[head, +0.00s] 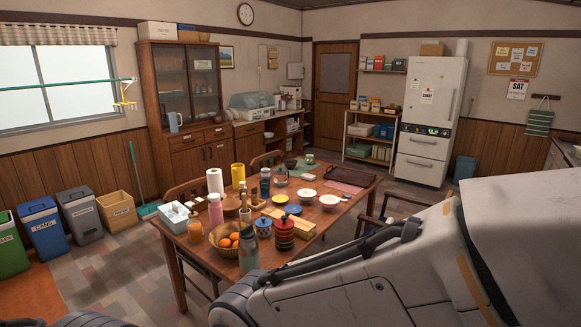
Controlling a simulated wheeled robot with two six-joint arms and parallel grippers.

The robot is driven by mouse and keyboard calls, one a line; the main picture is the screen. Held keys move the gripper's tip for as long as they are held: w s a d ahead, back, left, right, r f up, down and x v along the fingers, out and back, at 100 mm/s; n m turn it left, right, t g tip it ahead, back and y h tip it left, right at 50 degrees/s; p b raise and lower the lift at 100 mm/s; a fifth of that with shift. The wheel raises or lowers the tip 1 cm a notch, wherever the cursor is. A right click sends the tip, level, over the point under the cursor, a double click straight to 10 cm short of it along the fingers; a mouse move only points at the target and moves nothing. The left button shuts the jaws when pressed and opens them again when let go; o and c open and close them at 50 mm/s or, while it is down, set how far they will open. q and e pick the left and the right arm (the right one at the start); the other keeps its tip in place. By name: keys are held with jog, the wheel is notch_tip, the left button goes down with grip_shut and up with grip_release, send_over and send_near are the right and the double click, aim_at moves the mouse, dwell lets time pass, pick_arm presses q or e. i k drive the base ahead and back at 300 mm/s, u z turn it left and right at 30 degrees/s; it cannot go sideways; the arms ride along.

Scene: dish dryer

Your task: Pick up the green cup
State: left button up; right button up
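A small green thing (309,159) is at the far end of the wooden table, beside a dark bowl (290,164). It is too small to tell whether it is the green cup or something else. No other thing on the table clearly reads as a green cup. Neither of my grippers is in view. One of my arms fills the lower right, and part of my body shows at the lower left edge.
The wooden table (196,253) is crowded. A basket of oranges (229,240), a grey-green bottle (248,249), a red striped canister (284,233) and a yellow cylinder (238,176) stand on it. Chairs surround it. The floor (125,275) left of the table is free.

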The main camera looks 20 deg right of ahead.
aim_at(310, 158)
jog(key=u, duration=0.4)
jog(key=k, duration=0.5)
jog(key=u, duration=0.5)
jog(key=i, duration=2.5)
jog(key=z, duration=0.25)
jog(key=i, duration=2)
jog(key=z, duration=0.4)
jog(key=i, duration=2.15)
jog(key=z, duration=0.85)
jog(key=i, duration=2.1)
jog(key=z, duration=1.65)
jog(key=i, duration=1.55)
jog(key=z, duration=0.75)
